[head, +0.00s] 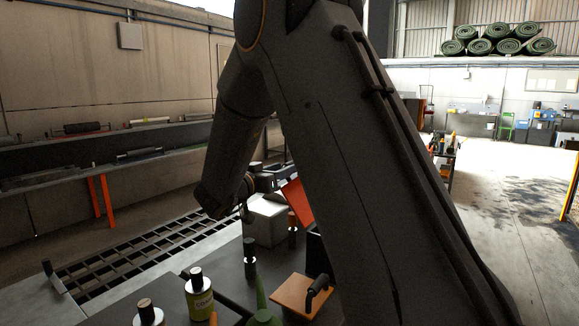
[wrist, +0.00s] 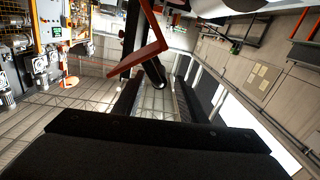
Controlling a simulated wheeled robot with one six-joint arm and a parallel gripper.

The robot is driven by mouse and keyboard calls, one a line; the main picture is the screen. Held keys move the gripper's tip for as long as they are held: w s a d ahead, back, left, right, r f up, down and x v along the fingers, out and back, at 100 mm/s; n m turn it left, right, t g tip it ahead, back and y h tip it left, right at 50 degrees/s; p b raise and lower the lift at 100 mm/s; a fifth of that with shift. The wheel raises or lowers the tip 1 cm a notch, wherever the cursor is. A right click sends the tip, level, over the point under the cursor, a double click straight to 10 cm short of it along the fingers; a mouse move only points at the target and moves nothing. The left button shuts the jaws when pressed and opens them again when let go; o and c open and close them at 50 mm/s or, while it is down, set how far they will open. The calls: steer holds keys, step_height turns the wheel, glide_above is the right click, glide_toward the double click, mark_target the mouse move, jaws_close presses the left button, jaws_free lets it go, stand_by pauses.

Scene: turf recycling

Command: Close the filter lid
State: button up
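An orange-red panel (head: 297,201), which looks like the filter lid, stands tilted up beside a pale box (head: 265,222) on the dark worktop in the head view. My arm hides part of this area. The end of my arm with my gripper (head: 247,192) is at the box's upper left, close to it; I cannot tell whether it touches. In the wrist view an orange-red angled edge (wrist: 157,47), probably the same lid, crosses the upper middle. A wide black part of my own fills the bottom of that view.
A dark-capped bottle (head: 249,253), a green-labelled can (head: 199,297) and another capped container (head: 148,314) stand on the worktop. An orange plate (head: 301,296) with a black handle lies near the front. A metal grating (head: 140,257) is at left. Open floor lies to the right.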

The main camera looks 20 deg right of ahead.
steer(key=shift+p+x, duration=0.45)
steer(key=shift+x, duration=1.5)
jaws_close()
